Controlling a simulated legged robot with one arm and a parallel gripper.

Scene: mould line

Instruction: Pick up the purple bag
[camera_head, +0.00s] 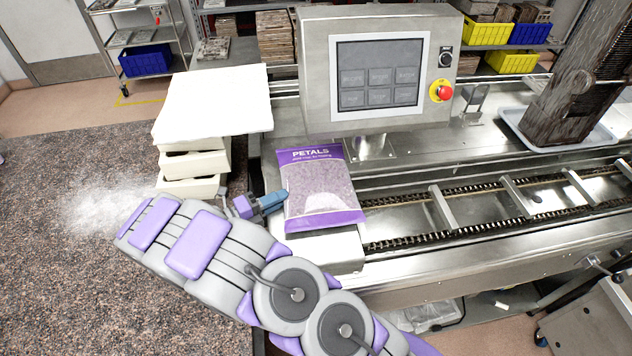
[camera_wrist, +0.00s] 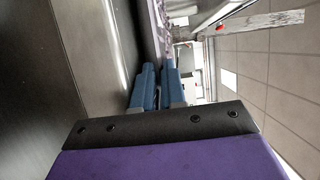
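The purple bag (camera_head: 321,188), printed "PETALS", has purple bands at top and bottom and a pale, clear middle full of petals. It lies on the metal line below the control panel. My gripper (camera_head: 282,197) is at the bag's left edge, its blue fingers pointing right. In the wrist view, the blue fingers (camera_wrist: 160,75) are close together with a narrow gap. A strip of the bag (camera_wrist: 158,22) shows beyond the fingertips. I cannot tell whether the bag's edge is between the fingers.
A control panel (camera_head: 380,72) with a red stop button stands behind the bag. A stack of white moulds (camera_head: 192,160) is left of the gripper. A chain conveyor (camera_head: 490,205) runs to the right. A brown block (camera_head: 572,100) stands on a tray at the right.

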